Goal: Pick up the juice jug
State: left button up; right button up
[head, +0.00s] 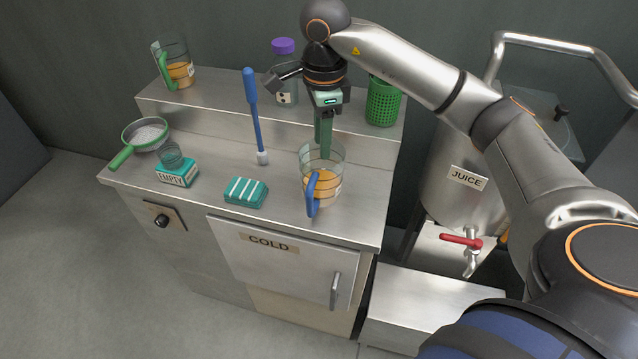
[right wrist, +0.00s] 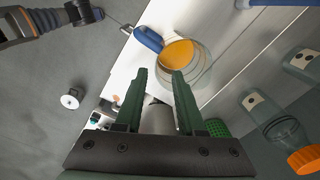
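A clear glass jug with orange juice and a blue handle (head: 322,188) stands upright on the lower counter, above the COLD door. My right gripper (head: 324,148) points down at the jug's rim, with its green fingers overlapping the far side of the glass. In the right wrist view the fingers (right wrist: 159,72) are spread with nothing between them, and the jug (right wrist: 190,60) lies just beyond the tips. I cannot tell whether a finger touches the glass. A second jug with juice and a green handle (head: 178,70) stands on the back shelf at left.
A green-and-white sponge (head: 246,191), a blue brush (head: 254,115), a teal EMPTY box (head: 177,173) and a green strainer (head: 145,134) are on the counter. A purple-capped bottle (head: 284,72) and green basket (head: 384,101) stand behind. A JUICE tank (head: 440,180) is at right.

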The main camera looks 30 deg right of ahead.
aim_at(321, 193)
jog(key=f, duration=1.1)
jog(key=shift+w+f, duration=0.2)
jog(key=shift+f, duration=0.2)
grip_shut()
dwell(0.9)
